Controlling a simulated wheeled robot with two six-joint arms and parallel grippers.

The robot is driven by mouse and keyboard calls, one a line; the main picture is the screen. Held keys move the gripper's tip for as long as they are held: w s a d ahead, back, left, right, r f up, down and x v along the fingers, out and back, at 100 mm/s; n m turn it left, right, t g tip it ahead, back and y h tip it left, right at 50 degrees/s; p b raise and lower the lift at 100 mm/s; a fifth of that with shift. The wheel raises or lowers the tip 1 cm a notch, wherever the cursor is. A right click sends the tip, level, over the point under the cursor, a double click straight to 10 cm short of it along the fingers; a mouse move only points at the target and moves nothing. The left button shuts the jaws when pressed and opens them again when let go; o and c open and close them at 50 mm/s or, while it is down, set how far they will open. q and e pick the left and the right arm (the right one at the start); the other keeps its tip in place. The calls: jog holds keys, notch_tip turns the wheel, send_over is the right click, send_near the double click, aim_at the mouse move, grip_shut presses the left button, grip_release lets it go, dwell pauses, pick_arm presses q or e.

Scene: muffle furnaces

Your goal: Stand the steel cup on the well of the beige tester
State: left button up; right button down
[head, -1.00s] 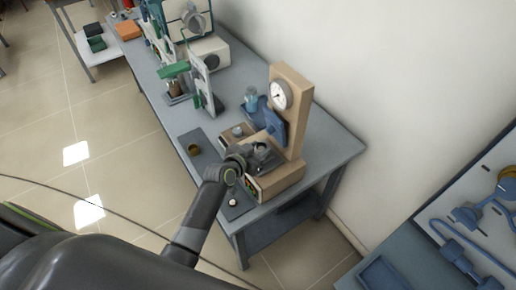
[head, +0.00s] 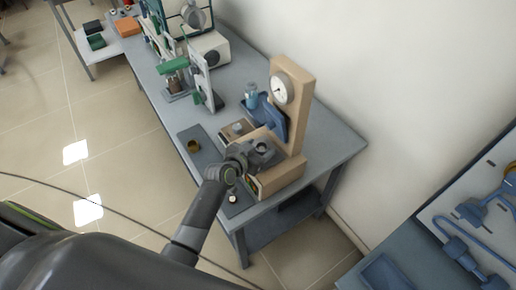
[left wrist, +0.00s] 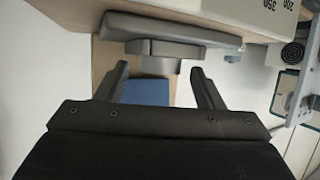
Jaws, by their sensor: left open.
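The beige tester (head: 292,112) stands on the grey bench with a round dial near its top and a blue part on its front. A small grey round piece (head: 262,147), apparently the steel cup, is upright over the tester's base. I cannot tell how it sits on the well, which is hidden. My left gripper (head: 256,154) is right beside it, above the base. In the left wrist view, my left gripper (left wrist: 160,82) has its fingers apart with nothing held between them. A grey stepped form (left wrist: 152,48) lies just beyond the fingertips. My right gripper is not in view.
A brass-coloured cup (head: 193,146) and a small white-topped item (head: 233,198) are on the dark mat left of the tester. A blue bottle (head: 251,96) stands behind. Other apparatus (head: 203,75) fills the bench farther back. A wall runs along the right.

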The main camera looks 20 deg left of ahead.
pick_arm(q)
jog(key=b+v, duration=0.2)
jog(key=v, duration=1.5)
jog(key=shift+s+r, duration=0.15)
jog(key=shift+r, duration=0.05)
